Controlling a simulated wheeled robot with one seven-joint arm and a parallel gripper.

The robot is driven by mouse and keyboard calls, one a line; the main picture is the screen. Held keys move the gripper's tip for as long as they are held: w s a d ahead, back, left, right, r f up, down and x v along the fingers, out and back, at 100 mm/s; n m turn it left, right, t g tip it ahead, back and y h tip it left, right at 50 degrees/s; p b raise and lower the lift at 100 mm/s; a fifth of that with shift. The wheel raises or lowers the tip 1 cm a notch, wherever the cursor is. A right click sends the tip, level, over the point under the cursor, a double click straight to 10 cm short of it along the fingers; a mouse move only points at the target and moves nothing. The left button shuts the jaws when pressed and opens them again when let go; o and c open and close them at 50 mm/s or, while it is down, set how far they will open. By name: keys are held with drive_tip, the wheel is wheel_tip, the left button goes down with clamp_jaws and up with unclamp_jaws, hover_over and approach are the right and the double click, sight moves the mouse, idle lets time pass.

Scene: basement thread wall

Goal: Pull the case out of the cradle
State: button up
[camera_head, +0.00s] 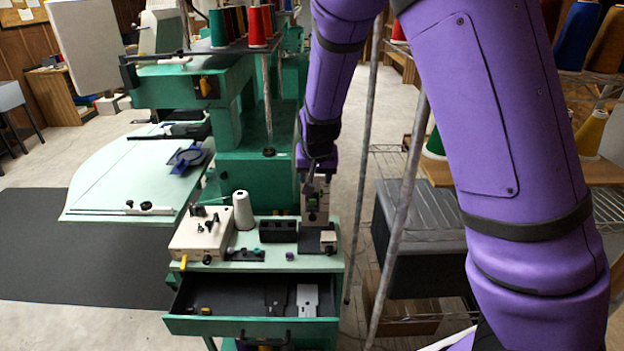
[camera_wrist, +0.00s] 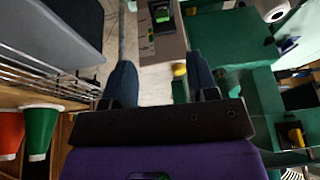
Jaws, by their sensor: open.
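My gripper (camera_head: 317,172) hangs above the right end of the green cabinet top. In the wrist view its two dark fingers (camera_wrist: 160,72) are wide apart with nothing held between them. Below it in the head view, a pale grey upright unit (camera_head: 315,205) with a green patch stands on a dark base. A grey unit with black and green parts (camera_wrist: 164,18) also shows beyond the fingertips in the wrist view. A small cream block (camera_head: 327,240) sits at the front of the dark base. I cannot tell for certain which part is the case or the cradle.
The drawer (camera_head: 250,325) below is open, with flat parts inside. A wire shelf (camera_head: 440,235) and grey poles are at right.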

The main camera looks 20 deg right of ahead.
sight(313, 200)
drive_tip(key=x, duration=1.3)
drive_tip(key=shift+w+a+r, duration=0.1)
drive_tip(key=shift+w+r, duration=0.1)
drive_tip(key=shift+w, duration=0.15)
clamp_jaws()
